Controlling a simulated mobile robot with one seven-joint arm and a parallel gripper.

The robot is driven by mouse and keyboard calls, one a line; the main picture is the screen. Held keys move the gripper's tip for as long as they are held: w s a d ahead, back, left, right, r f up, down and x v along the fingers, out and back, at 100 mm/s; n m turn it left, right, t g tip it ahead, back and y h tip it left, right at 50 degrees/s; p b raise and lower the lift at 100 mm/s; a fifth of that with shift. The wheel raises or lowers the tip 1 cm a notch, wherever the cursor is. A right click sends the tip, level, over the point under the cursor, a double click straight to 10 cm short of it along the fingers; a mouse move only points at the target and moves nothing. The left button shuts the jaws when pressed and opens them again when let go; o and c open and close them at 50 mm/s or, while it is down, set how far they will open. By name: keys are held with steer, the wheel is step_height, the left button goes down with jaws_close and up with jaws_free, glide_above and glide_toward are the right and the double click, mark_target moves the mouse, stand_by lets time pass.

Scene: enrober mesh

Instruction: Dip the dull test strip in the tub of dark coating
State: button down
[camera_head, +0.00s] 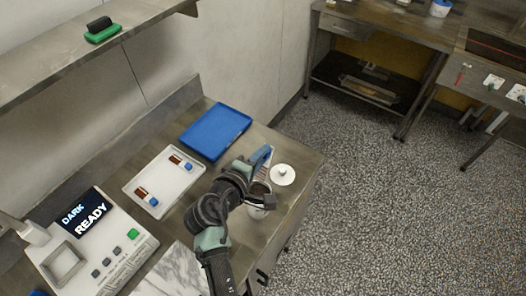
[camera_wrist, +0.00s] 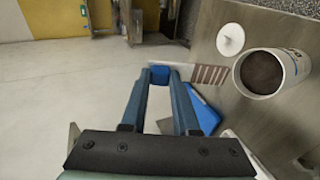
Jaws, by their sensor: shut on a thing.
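My gripper (camera_wrist: 160,76) is shut on a small blue block, the grip end of a test strip (camera_wrist: 158,74), in the wrist view. The strip's coated part is hidden, so I cannot tell its finish. The white tub (camera_wrist: 293,68) holds dark brown coating (camera_wrist: 263,73) and stands open, right of the fingers and apart from them. In the head view my gripper (camera_head: 262,157) is above the counter by the tub (camera_head: 257,213), which my arm partly hides.
A white round lid (camera_head: 283,175) lies by the tub, near a card with brown bars (camera_wrist: 210,75). A white tray (camera_head: 163,183) holds two blue-ended brown strips. Behind are a blue tray (camera_head: 215,130) and a device (camera_head: 92,245) reading "DARK READY".

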steer(key=shift+s+a+f+b, duration=0.15)
steer(key=shift+f+b, duration=0.25)
steer(key=shift+f, duration=0.25)
steer(key=shift+s+a+f+b, duration=0.15)
steer(key=shift+f+b, duration=0.2)
steer(key=shift+f, duration=0.25)
steer(key=s+a+f+b, duration=0.2)
steer(key=s+f+b, duration=0.1)
steer(key=f+b, duration=0.3)
steer(key=shift+f, duration=0.9)
steer(key=shift+a, duration=0.1)
